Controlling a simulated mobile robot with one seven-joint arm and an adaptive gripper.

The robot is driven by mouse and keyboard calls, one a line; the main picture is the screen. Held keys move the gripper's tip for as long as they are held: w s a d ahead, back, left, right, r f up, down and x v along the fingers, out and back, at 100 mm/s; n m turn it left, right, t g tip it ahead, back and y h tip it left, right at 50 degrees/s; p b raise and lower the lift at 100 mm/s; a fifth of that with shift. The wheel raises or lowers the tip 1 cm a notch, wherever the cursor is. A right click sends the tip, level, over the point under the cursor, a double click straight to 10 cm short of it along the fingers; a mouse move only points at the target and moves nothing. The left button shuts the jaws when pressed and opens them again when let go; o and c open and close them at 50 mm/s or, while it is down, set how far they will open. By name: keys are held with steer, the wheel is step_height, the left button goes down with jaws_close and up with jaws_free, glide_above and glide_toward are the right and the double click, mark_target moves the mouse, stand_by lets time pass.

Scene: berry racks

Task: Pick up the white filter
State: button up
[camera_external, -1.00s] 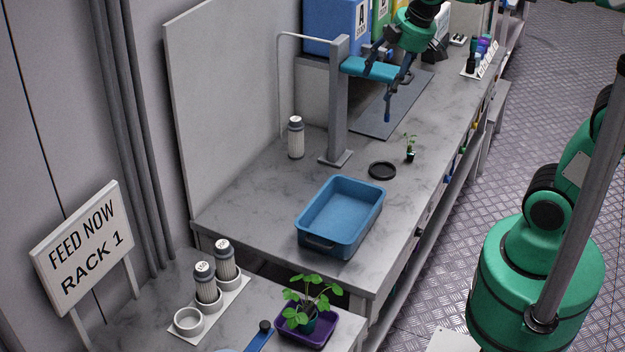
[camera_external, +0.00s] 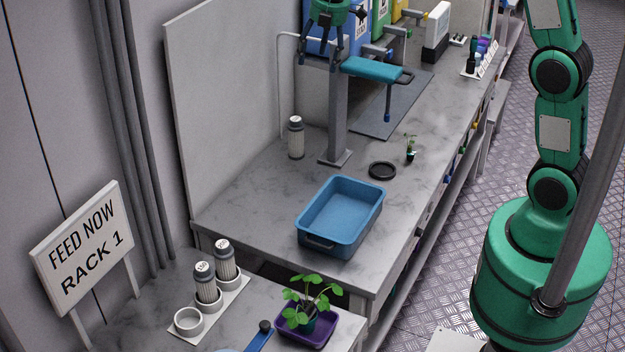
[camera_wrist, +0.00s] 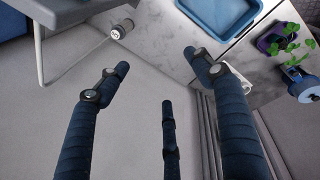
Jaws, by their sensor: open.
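A white filter cylinder (camera_external: 296,142) with a grey cap stands upright on the bench, left of the grey post. In the wrist view what looks like the same filter (camera_wrist: 118,32) shows near the top, beyond the fingers. Two similar capped cylinders, one (camera_external: 206,286) and another (camera_external: 225,262), stand in a holder on the near table. My gripper (camera_external: 331,58) is open, its fingers spread and empty. It hangs high, above and slightly right of the lone filter, near the top of the post. In the wrist view my gripper (camera_wrist: 158,72) shows several dark blue fingers apart.
The grey post (camera_external: 338,110) with a teal arm (camera_external: 368,68) stands just right of the filter. A tall panel (camera_external: 225,120) is at the left. A blue tub (camera_external: 340,215), black ring (camera_external: 382,170) and seedling (camera_external: 410,150) are on the bench. Clear bench lies between filter and tub.

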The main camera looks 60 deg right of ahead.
steer(key=w+d+f+n+g+p, duration=0.1)
steer(key=w+d+f+n+p, duration=0.35)
steer(key=w+d+f, duration=0.5)
steer(key=n+g+p, duration=0.1)
steer(key=n+p, duration=0.2)
steer(key=n, duration=0.3)
glide_above(296, 118)
step_height(296, 118, down, 15)
steer(key=shift+s+a+r, duration=0.1)
steer(key=shift+f+p, duration=0.35)
steer(key=shift+f, duration=4)
steer(key=shift+f, duration=0.1)
steer(key=shift+f+p, duration=0.8)
steer(key=shift+f, duration=1.7)
